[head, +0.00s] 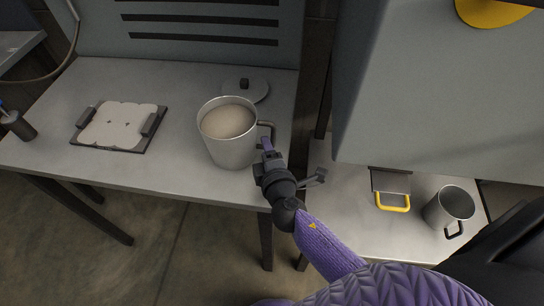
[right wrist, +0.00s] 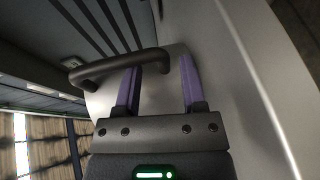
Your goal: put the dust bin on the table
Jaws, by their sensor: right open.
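A large metal bin (head: 232,148) with a side handle (head: 266,128) stands upright on the left table (head: 180,178). It is filled almost to the rim with a beige material. I take it for the dust bin. My right gripper (head: 288,162) is just right of the bin, at its handle side, with its fingers spread. In the right wrist view the purple fingers (right wrist: 160,88) are apart, and the dark handle (right wrist: 115,66) crosses by the left fingertip. The fingers are not closed on it. My left gripper is not in view.
A round lid (head: 250,90) lies behind the bin. A dark tray with white pieces (head: 118,124) and a pen cup (head: 17,125) are on the left. On the lower right surface stand an empty metal mug (head: 448,208) and a yellow-handled object (head: 392,190). A dark post (head: 314,90) is close behind my gripper.

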